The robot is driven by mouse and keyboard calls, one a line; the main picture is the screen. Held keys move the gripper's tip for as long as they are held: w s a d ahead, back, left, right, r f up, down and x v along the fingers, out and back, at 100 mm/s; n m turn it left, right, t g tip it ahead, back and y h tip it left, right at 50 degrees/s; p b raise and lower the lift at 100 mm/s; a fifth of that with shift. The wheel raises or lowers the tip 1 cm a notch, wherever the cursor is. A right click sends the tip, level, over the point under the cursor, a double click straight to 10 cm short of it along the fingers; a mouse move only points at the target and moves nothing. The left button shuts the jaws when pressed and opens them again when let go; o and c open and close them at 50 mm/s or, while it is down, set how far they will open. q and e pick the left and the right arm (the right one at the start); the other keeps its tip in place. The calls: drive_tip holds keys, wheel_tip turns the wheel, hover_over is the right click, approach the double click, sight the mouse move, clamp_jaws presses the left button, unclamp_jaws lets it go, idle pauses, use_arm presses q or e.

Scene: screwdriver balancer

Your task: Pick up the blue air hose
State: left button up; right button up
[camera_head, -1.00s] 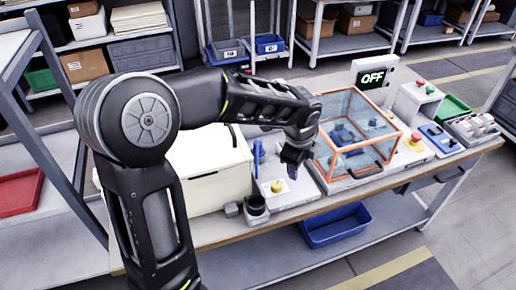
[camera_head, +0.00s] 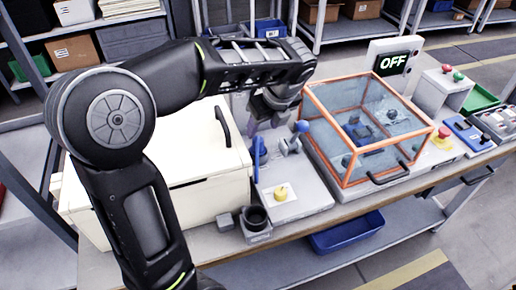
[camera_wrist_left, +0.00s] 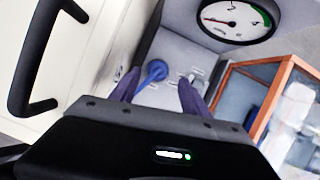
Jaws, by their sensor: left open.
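The blue air hose (camera_head: 258,157) appears as a short upright blue piece at the left edge of the grey panel, beside the white box. In the left wrist view a blue piece with a rounded end, apparently the hose (camera_wrist_left: 154,71), shows between and beyond my fingertips. My left gripper (camera_head: 262,112) is above and behind the panel in the head view, its fingers partly hidden by the wrist. The left wrist view shows its two dark purple fingers (camera_wrist_left: 157,92) apart, with nothing held. My right gripper is not in view.
A white box with a dark handle (camera_head: 223,126) stands left of the panel. A lever with a blue knob (camera_head: 300,127) is right of the hose. An orange-framed clear case (camera_head: 343,182) stands farther right. A pressure gauge (camera_wrist_left: 237,18) shows in the wrist view.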

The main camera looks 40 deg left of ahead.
sight(258, 139)
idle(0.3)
use_arm(q)
drive_tip(key=shift+x, duration=1.3)
drive_tip(key=x, duration=0.5)
drive_tip(key=shift+s+f, duration=0.15)
drive_tip(key=shift+f, duration=0.05)
drive_tip(key=shift+c, duration=0.2)
clamp_jaws()
